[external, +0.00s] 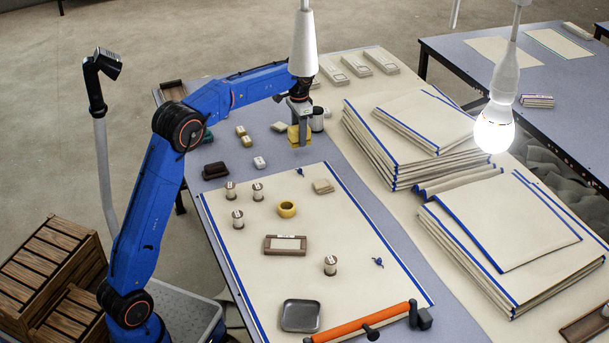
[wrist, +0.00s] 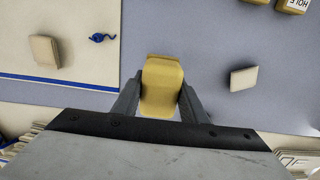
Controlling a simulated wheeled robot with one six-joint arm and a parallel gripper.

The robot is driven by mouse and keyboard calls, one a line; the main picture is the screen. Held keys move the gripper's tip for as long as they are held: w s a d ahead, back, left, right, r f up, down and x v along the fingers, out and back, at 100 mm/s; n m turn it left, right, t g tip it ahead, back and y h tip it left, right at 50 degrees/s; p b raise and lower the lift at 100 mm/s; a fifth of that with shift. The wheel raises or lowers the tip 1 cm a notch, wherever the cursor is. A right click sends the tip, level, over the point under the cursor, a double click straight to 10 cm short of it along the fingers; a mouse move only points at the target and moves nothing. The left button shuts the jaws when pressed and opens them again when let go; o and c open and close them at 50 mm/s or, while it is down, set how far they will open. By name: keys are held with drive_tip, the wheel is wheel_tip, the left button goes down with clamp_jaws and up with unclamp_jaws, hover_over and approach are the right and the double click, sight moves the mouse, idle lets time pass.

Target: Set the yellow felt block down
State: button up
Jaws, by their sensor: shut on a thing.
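The yellow felt block (external: 294,134) is between the fingers of my gripper (external: 300,138), over the far part of the blue-grey table. In the wrist view the yellow felt block (wrist: 161,88) sits between the two dark fingers of my gripper (wrist: 160,100), which are shut on its sides. Below it lies the bare table top, just past the blue-edged border of the cream cloth (wrist: 60,78). I cannot tell how high the block is above the table.
A pale block (wrist: 243,78) and a blue knotted piece (wrist: 102,38) lie either side of the gripper. Spools, a yellow tape roll (external: 287,209) and a wooden tray (external: 285,245) lie on the cloth. Stacked cloths (external: 410,135) stand to the right. A hanging lamp (external: 303,40) overlaps the arm in view.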

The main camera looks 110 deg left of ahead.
drive_tip(key=shift+f, duration=2.05)
drive_tip(key=shift+f, duration=0.1)
drive_tip(key=o, duration=1)
wheel_tip(320, 180, up, 12)
drive_tip(key=shift+r, duration=0.1)
drive_tip(key=shift+w, duration=0.1)
